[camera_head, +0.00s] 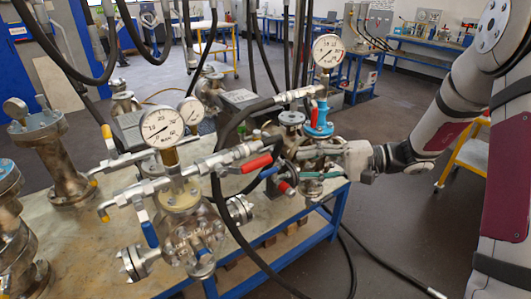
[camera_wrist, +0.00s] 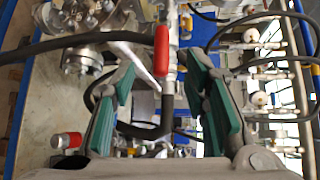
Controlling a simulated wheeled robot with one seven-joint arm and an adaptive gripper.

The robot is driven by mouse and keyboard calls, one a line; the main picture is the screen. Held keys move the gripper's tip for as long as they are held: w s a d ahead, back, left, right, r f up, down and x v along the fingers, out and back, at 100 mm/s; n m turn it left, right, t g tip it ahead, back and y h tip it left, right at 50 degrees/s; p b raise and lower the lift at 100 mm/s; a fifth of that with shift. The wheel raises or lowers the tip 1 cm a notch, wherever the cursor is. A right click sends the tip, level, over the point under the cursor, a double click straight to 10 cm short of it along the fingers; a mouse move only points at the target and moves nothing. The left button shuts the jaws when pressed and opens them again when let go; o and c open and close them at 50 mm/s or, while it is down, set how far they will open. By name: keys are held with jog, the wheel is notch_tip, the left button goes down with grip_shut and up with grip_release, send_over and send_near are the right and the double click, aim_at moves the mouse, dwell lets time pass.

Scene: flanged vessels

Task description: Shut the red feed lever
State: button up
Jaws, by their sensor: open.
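In the wrist view, a red handle (camera_wrist: 162,50) stands upright beyond and between my fingers, and another red grip (camera_wrist: 66,140) is at lower left. No label shows which is the feed lever. My gripper (camera_head: 312,160) comes in from the right, beside the pipework. Its teal-padded fingers (camera_wrist: 163,78) are apart and empty in the wrist view.
A black hose (camera_head: 222,205) loops close by the red handles. Pressure gauges (camera_head: 162,127) (camera_head: 328,50) and a blue valve part (camera_head: 319,118) stand around the pipework. Flanged metal vessels (camera_head: 50,155) crowd the bench's left. Open floor lies right of the blue-framed bench (camera_head: 265,249).

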aim_at(265, 163)
jog(key=shift+t, duration=0.3)
jog(key=p+x, duration=0.1)
jog(key=x, duration=0.3)
jog(key=w+x, duration=0.1)
jog(key=x, duration=0.4)
jog(key=p+x, duration=0.1)
jog(key=x, duration=0.3)
jog(key=shift+w+f+p, duration=0.1)
jog(key=shift+w+p, duration=0.1)
jog(key=shift+p, duration=0.1)
grip_shut()
